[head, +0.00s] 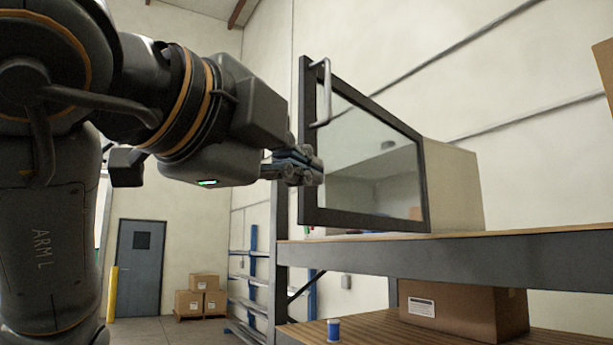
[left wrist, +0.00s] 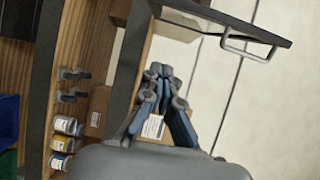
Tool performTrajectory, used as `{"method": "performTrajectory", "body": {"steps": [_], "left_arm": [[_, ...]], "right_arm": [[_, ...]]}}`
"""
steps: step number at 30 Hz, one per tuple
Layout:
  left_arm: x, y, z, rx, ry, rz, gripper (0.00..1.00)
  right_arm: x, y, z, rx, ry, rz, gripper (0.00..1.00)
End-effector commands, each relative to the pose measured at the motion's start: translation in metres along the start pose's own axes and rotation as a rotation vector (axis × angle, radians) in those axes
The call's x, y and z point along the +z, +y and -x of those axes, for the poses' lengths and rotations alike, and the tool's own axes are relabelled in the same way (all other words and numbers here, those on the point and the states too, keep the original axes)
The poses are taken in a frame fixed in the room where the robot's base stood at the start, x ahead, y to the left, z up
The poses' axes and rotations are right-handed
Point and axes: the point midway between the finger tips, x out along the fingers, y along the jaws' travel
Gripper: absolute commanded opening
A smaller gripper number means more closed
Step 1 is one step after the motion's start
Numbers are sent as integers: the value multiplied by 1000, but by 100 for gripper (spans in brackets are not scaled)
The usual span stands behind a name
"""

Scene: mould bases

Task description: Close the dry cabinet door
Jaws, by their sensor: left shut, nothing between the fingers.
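The dry cabinet (head: 455,185) is a pale box on the upper shelf. Its glass door (head: 420,170), framed in dark grey, stands open and swung out toward the left. A metal handle (head: 326,92) is near the top of the door's free edge; it also shows in the left wrist view (left wrist: 248,46). My left gripper (head: 314,172) is shut and empty, with its fingertips in front of the frame's free edge, below the handle. I cannot tell whether they touch it. The closed fingers also show in the left wrist view (left wrist: 160,72). My right gripper is out of view.
The upper shelf (head: 450,250) runs below the cabinet. A cardboard box (head: 465,310) and a blue-white jar (head: 333,330) stand on the lower shelf. Several jars (left wrist: 65,143) show in the left wrist view. A blue rack (head: 252,270) stands behind, with open floor beyond.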

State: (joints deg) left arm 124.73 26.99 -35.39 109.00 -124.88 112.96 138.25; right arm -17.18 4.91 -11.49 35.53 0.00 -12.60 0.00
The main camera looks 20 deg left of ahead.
Motion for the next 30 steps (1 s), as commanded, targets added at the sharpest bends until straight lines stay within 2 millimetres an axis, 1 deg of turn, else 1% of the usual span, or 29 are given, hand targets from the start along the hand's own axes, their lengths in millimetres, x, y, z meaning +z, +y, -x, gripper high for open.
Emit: {"method": "performTrajectory", "body": {"steps": [1, 3, 5, 8, 17, 24, 25, 27, 30], "left_arm": [[3, -4, 9, -26, -26, 14, 0], [6, -8, 14, -42, -46, 27, 0], [7, -9, 13, -46, -51, 32, 0], [6, -11, 4, -43, -48, 31, 0], [8, -14, -36, -40, -43, 32, 0], [12, -17, -85, -39, -49, 30, 0], [15, -17, -88, -40, -50, 31, 0], [29, -16, -88, -42, -51, 32, 0], [40, -14, -91, -42, -49, 32, 0]], "right_arm": [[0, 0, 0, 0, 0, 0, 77], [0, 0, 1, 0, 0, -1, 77], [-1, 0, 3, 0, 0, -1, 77], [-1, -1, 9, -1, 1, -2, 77], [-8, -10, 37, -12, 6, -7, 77], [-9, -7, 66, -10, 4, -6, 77], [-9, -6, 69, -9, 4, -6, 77], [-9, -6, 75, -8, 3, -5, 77], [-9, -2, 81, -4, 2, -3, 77]]}}
